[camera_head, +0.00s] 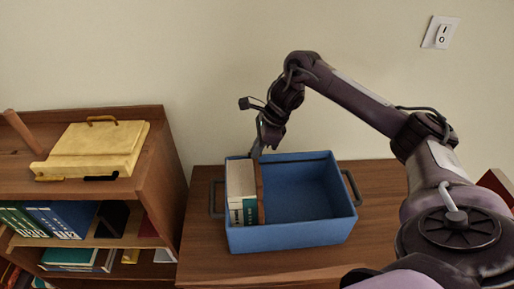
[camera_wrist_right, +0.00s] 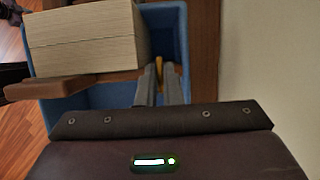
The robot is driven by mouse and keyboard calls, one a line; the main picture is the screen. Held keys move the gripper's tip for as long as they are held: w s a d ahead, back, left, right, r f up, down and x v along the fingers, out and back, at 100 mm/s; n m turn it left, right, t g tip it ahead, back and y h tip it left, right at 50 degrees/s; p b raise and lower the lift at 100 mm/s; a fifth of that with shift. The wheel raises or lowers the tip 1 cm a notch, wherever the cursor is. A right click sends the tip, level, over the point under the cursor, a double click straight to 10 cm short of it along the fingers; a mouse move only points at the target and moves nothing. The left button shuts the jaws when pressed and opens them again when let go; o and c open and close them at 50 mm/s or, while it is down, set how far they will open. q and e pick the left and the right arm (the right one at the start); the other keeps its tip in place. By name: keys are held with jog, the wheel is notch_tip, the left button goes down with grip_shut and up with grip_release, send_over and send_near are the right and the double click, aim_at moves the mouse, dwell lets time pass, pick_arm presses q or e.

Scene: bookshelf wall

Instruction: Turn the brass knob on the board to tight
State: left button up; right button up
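A blue bin (camera_head: 290,238) stands on the wooden cabinet and holds books (camera_head: 241,190) at its left side. A brown board (camera_head: 261,192) stands upright against the books; it also shows in the right wrist view (camera_wrist_right: 45,88). My right gripper (camera_head: 256,153) reaches down at the bin's back rim, by the far end of the board. In the right wrist view its two fingers (camera_wrist_right: 160,74) stand close together with a small brass knob (camera_wrist_right: 159,66) between their tips. The fingers hide most of the knob, and its turn cannot be read. My left gripper is out of view.
The bin's right part is empty. A low bookshelf (camera_head: 150,165) on the left carries a yellow case (camera_head: 95,147) with a handle on its top. The wall is close behind the bin, with a light switch (camera_head: 441,33) at the upper right.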

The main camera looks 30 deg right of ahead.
grip_shut()
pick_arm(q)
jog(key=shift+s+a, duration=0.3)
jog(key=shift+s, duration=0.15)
